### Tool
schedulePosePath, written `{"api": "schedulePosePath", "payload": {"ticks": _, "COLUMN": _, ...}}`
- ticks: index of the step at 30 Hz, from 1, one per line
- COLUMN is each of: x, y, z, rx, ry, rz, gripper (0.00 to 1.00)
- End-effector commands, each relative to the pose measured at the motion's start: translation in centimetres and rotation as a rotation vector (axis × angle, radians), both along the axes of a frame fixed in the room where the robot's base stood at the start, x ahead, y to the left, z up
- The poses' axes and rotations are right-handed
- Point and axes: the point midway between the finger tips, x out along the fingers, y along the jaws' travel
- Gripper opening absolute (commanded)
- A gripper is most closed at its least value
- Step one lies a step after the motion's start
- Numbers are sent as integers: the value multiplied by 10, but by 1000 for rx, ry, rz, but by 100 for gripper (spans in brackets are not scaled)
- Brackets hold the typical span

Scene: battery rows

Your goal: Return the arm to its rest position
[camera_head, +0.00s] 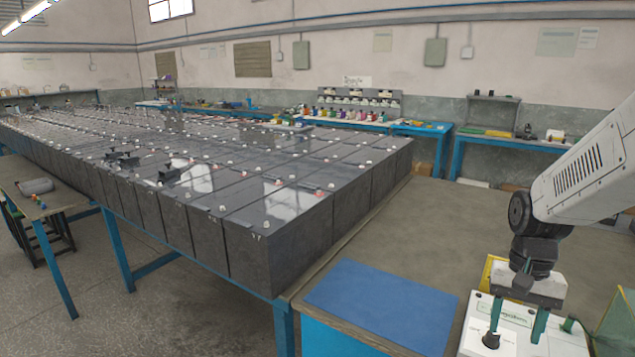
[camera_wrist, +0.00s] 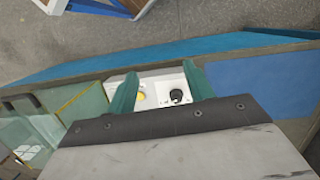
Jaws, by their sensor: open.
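My gripper (camera_head: 517,322) is at the lower right in the head view, with its two green fingers apart and pointing down. It also shows in the wrist view (camera_wrist: 162,92), with nothing between the fingers. The fingers are above or in front of a white device (camera_head: 500,312) with a black knob (camera_head: 491,339); I cannot tell whether they touch it. The wrist view shows the device (camera_wrist: 160,82) between the fingers, with the black knob (camera_wrist: 177,96) and a yellow part. My white and black arm reaches down from the right edge.
A blue mat (camera_head: 382,305) lies left of the device on the bench (camera_head: 450,225). Large dark battery blocks (camera_head: 290,225) fill the table to the left. Shelves and blue benches (camera_head: 510,170) line the back wall. The bench middle behind the mat is clear.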

Motion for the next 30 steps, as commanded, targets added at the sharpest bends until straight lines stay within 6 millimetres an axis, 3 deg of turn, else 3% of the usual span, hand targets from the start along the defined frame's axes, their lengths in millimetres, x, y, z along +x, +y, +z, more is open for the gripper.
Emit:
{"api": "schedulePosePath", "payload": {"ticks": 1, "x": -14, "y": 11, "z": 16, "rx": 4, "ry": -12, "rz": 57, "gripper": 52}}
{"api": "schedulePosePath", "payload": {"ticks": 6, "x": -64, "y": 44, "z": 56, "rx": 16, "ry": -43, "rz": 239, "gripper": 52}}
{"api": "schedulePosePath", "payload": {"ticks": 15, "x": -140, "y": 84, "z": 97, "rx": -1, "ry": -161, "rz": 470, "gripper": 52}}
{"api": "schedulePosePath", "payload": {"ticks": 21, "x": -160, "y": 96, "z": 111, "rx": -27, "ry": -264, "rz": 526, "gripper": 52}}
{"api": "schedulePosePath", "payload": {"ticks": 30, "x": -161, "y": 100, "z": 118, "rx": -34, "ry": -299, "rz": 547, "gripper": 52}}
